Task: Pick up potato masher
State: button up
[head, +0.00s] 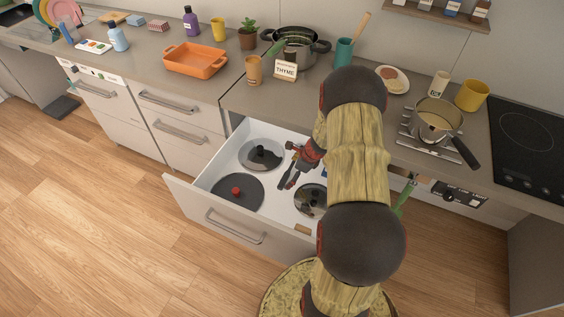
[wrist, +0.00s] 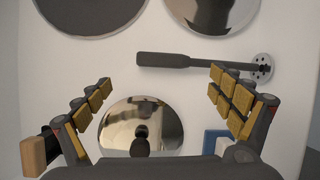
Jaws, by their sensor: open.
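The potato masher (wrist: 180,61) lies flat on the white drawer floor in the wrist view. Its dark handle points left and its round perforated metal head (wrist: 262,67) is at the right. My gripper (wrist: 162,77) is open and empty above the drawer floor. Its fingers are spread, and the masher's handle lies just past the fingertips, with the right fingertip overlapping the picture near the head end. I cannot tell the height gap. In the head view my gripper (head: 287,182) is inside the open drawer (head: 200,178); I cannot make out the masher there.
Pot lids lie around it in the drawer: a steel one (head: 261,154), a dark one with a red knob (head: 237,193) and another (head: 310,202). A wooden block (wrist: 38,152) and a blue item (wrist: 214,143) are near the fingers. The drawer walls enclose the space.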

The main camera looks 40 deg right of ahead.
aim_at(286, 181)
jog(key=shift+d+f+m, duration=0.2)
jog(key=shift+f+m, duration=0.25)
jog(key=shift+m, duration=0.15)
jog(key=shift+b+x, duration=2)
jog(key=shift+x, duration=1.6)
jog(key=shift+d, duration=0.15)
jog(key=c, duration=0.4)
